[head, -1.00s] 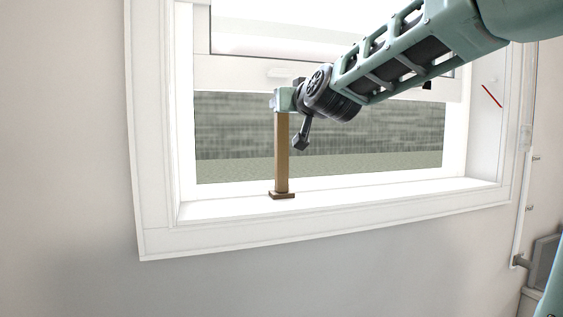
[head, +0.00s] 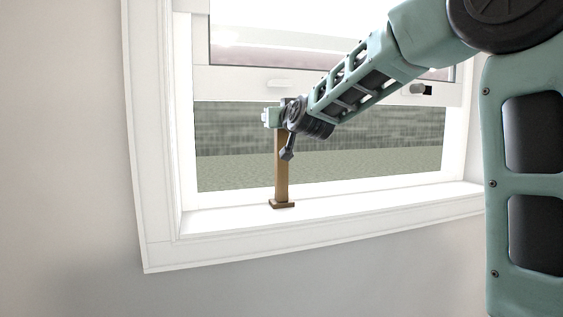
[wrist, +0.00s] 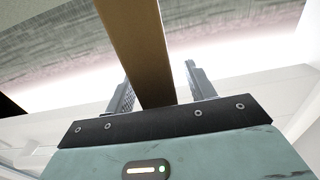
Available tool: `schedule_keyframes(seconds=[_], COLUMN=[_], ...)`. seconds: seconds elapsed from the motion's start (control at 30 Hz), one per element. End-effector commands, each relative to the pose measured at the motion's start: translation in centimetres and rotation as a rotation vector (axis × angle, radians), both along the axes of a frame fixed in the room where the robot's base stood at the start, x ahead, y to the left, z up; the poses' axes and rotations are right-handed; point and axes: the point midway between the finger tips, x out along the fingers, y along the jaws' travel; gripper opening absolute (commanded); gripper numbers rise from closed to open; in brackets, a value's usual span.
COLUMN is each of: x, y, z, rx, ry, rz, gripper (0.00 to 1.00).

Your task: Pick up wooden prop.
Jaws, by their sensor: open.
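The wooden prop (head: 282,172) is a brown upright post on a small square foot, standing on the white window sill. Its upper end is hidden behind my wrist in the head view. My gripper (wrist: 161,88) is open around the prop in the wrist view. One finger shows on each side of the post (wrist: 143,50), with a visible gap at the right finger. In the head view my gripper body (head: 270,117) is at the prop's upper part, just below the sash; its fingers cannot be made out there.
The raised window sash (head: 240,82) with a small handle (head: 280,84) is just above my gripper. The white window frame (head: 150,190) surrounds the opening. The sill (head: 370,205) is clear to the right of the prop. A wall lies below and left.

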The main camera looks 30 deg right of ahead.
Motion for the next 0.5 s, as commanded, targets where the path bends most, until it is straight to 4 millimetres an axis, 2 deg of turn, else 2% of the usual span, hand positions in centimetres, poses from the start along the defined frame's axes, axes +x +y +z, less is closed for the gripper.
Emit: schedule_keyframes(seconds=[0.07, 0.27, 0.5], x=[-0.02, -0.03, -0.04], y=[0.01, 0.00, 0.00], z=[-0.04, -0.05, 0.01], rx=[0.000, 0.000, 0.000], ry=[0.000, 0.001, 0.000], rz=[0.000, 0.000, 0.000], gripper=[0.55, 0.02, 0.00])
